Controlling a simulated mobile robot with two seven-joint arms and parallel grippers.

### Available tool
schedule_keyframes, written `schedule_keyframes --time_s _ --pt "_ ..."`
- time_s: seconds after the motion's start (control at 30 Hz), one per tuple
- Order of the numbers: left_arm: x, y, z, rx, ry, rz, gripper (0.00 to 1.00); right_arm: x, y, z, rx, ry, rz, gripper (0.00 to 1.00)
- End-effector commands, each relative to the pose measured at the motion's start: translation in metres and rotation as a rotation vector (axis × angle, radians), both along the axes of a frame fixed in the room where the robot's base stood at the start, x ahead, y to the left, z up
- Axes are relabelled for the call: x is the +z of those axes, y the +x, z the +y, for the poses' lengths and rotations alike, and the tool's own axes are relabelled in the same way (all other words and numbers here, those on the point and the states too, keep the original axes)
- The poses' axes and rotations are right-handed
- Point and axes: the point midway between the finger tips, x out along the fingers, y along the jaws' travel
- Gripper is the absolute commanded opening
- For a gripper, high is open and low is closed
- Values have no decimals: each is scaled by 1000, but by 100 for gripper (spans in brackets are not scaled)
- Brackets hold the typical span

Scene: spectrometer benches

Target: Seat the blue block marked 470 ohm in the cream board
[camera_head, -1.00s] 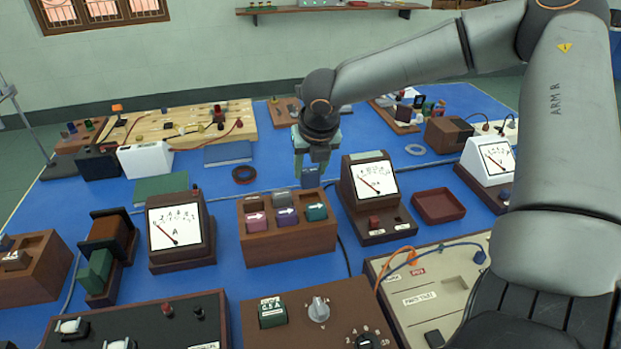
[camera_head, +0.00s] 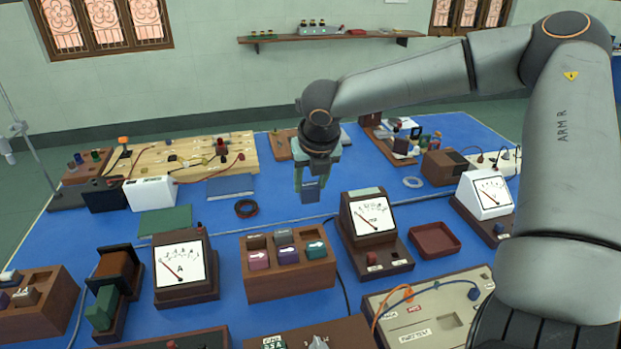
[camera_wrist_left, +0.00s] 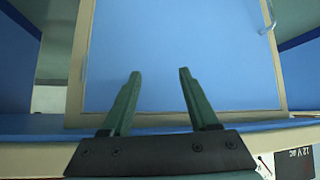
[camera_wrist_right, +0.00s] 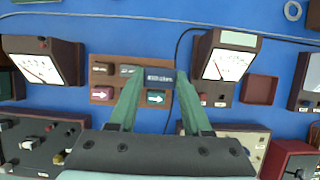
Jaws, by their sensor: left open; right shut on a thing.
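My right gripper (camera_head: 312,178) is shut on a dark blue block (camera_head: 311,192). It holds the block in the air behind and above a wooden rack. In the right wrist view the block (camera_wrist_right: 160,77) shows pale lettering that looks like 470 ohm, between the green fingertips (camera_wrist_right: 153,80). The cream board (camera_head: 440,318) lies at the lower right of the head view, partly hidden by my right arm; an orange and a blue lead run over it. My left gripper (camera_wrist_left: 157,75) is open and empty in the left wrist view, before a blue panel; it is outside the head view.
The wooden rack (camera_head: 290,288) carries purple, grey and teal blocks. A meter (camera_head: 372,215) on a brown base and a red tray (camera_head: 434,240) stand to its right, an ammeter (camera_head: 184,268) to its left.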

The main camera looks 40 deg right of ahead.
Motion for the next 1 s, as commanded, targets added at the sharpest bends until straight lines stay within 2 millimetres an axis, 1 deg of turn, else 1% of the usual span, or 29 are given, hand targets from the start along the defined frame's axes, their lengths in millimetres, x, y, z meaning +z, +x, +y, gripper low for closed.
schedule_keyframes --time_s 0.03,0.1,0.3,0.4,0.77,0.87,1.0 --pt "6 1 -1 -1 -1 -3 60 4 0 0 0 0 1 0" --pt "11 1 -2 -2 -3 -5 60 6 0 0 0 0 1 0" --pt "21 1 -3 -3 -4 -4 60 11 0 0 1 1 1 0" --pt "22 1 -3 -3 -4 -4 60 11 0 0 1 1 1 0" --pt "16 0 -2 -3 -3 0 60 9 0 0 0 1 0 0" --pt "11 0 -2 -3 -2 1 60 6 0 0 0 1 0 0" --pt "-1 0 -2 -2 -2 1 60 -1 0 0 -1 1 -2 0"
